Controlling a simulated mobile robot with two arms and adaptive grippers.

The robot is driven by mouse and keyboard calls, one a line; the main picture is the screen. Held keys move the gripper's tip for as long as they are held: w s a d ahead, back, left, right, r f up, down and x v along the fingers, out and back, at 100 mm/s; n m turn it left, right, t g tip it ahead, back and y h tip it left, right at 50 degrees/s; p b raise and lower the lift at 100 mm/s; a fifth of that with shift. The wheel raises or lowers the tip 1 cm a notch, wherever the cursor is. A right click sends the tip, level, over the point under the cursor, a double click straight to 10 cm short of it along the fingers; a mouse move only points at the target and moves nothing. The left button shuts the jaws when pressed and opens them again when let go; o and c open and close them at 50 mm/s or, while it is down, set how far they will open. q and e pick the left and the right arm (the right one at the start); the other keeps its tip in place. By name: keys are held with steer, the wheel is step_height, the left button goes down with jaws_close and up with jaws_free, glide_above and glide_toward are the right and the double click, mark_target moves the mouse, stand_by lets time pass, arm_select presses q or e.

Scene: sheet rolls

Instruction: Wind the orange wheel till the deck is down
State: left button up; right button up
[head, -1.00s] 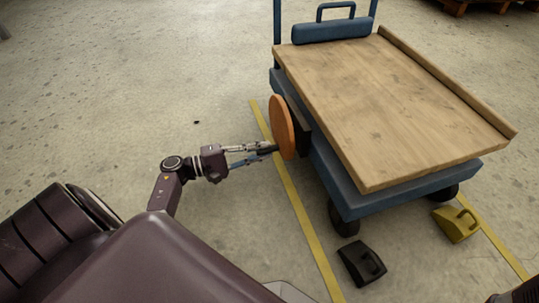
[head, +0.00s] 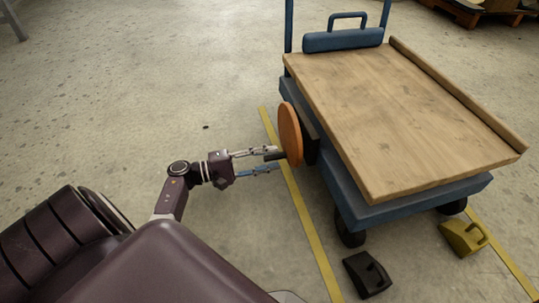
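The orange wheel (head: 290,134) stands upright on the near left side of a blue cart. A short dark handle (head: 275,156) sticks out from its face toward my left gripper (head: 275,162). The gripper's two fingers are apart, with their tips at the handle and a gap below it; contact is unclear. The wooden deck (head: 410,110) lies level, close above the blue base (head: 420,200). My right gripper is out of view.
A black wedge block (head: 367,274) and a yellow one (head: 464,238) lie on the floor by the cart's front wheels. Yellow lines (head: 313,238) mark the floor. A pallet (head: 470,12) stands at the back right.

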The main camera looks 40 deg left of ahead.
arm_select(q)
steer(key=v, duration=1.1)
steer(key=shift+s+a, duration=0.25)
steer(key=shift+s, duration=0.1)
